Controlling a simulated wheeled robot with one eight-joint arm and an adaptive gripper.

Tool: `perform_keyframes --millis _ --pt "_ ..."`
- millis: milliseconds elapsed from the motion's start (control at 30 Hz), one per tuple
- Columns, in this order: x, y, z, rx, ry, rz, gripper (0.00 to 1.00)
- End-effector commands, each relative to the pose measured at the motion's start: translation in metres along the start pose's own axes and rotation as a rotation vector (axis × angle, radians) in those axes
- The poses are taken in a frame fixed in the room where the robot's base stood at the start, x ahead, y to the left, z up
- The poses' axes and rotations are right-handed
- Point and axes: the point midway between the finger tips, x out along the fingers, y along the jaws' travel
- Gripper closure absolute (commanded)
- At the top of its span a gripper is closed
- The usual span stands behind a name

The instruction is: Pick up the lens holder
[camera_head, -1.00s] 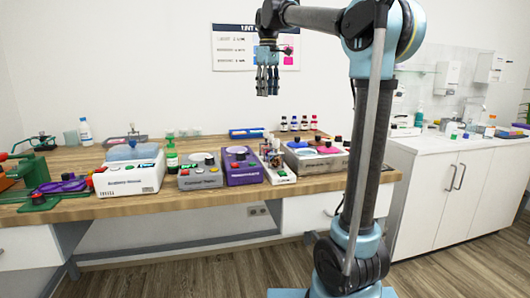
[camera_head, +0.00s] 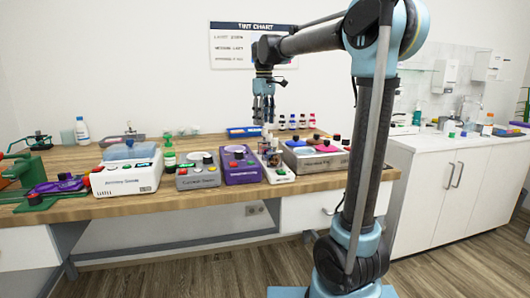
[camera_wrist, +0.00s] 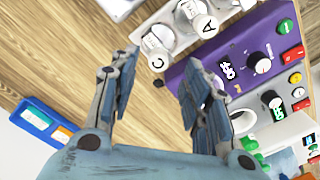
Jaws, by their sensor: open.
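I cannot tell for certain which thing is the lens holder; none is clearly recognisable as one in either view. My gripper (camera_head: 263,112) hangs above the wooden bench (camera_head: 70,158), toward its back, with its fingers pointing down. In the wrist view its two fingers (camera_wrist: 160,65) are apart with nothing between them. A purple device (camera_head: 241,166) with knobs and buttons is below; it also shows in the wrist view (camera_wrist: 257,62). Beside it is a narrow white stand (camera_head: 281,178) with bottles. A blue tray (camera_head: 245,132) lies at the back; it shows at left in the wrist view (camera_wrist: 32,120).
Small dark-capped bottles (camera_head: 292,123) line the back. Bare wood shows beneath the fingers.

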Motion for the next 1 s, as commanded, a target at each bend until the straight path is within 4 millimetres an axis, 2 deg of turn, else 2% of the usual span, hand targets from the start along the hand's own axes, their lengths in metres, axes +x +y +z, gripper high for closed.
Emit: perform_keyframes --millis 167,433,767,967,1000 --pt "0.013 0.001 0.0 0.0 0.0 0.0 0.56" --pt "0.047 0.003 -0.001 0.0 0.0 0.0 0.56" --pt "0.053 0.004 0.0 0.001 0.0 0.0 0.56" --pt "0.053 0.005 0.001 0.003 0.0 0.0 0.99" --pt "0.053 0.005 0.001 0.003 0.0 0.0 1.0"
